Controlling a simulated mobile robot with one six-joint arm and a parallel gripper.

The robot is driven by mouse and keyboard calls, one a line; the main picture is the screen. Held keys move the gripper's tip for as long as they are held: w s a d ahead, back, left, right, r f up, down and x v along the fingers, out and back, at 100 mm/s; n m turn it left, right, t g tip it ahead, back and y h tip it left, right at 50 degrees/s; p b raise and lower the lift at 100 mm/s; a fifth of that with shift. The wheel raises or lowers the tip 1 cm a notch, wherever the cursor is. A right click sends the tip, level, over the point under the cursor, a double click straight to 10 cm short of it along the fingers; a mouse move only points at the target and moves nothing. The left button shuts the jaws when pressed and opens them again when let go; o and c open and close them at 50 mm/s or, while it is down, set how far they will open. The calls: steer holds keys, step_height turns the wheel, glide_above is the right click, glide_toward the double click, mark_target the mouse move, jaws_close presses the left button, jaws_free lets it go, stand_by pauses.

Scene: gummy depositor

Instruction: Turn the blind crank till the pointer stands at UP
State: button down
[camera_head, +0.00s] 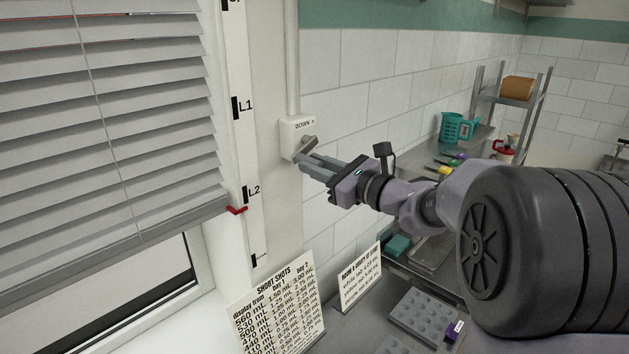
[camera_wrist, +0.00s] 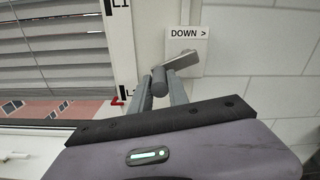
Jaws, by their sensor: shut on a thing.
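The blind crank (camera_head: 306,146) is a short grey arm on a white wall box (camera_head: 297,126) lettered "DOWN >". In the wrist view the crank arm (camera_wrist: 182,59) slants down left from its hub to a round handle (camera_wrist: 159,82). My gripper (camera_head: 308,163) is shut on that handle, a finger on each side in the wrist view (camera_wrist: 160,84). The red pointer (camera_head: 236,210) at the blind's lower edge stands just below the L2 mark on the white scale strip (camera_head: 247,150). The top label is cut off in the head view. The blind (camera_head: 110,120) hangs partly lowered.
Two printed sign cards (camera_head: 280,308) (camera_head: 361,278) stand below the crank. A grey moulded tray (camera_head: 428,318) lies on the counter. A teal jug (camera_head: 452,127) and a metal rack (camera_head: 510,99) are farther right. Tiled wall lies right of the crank.

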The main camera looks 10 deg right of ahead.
steer(key=w+d+f+n+b, duration=0.2)
steer(key=d+n+b, duration=0.1)
steer(key=n+b, duration=0.6)
steer(key=w+d+f+n+b, duration=0.2)
steer(key=n+b, duration=0.4)
steer(key=b, duration=0.6)
steer(key=w+d+r+n, duration=0.1)
steer(key=d+r+n, duration=0.1)
steer(key=n, duration=0.6)
steer(key=d+r+n, duration=0.1)
steer(key=r+n, duration=0.3)
steer(key=n, duration=0.4)
steer(key=shift+w+d+r+n+b, duration=0.3)
steer(key=shift+w+d+r, duration=0.05)
steer(key=shift+w+d, duration=0.05)
steer(key=c, duration=1.3)
jaws_free()
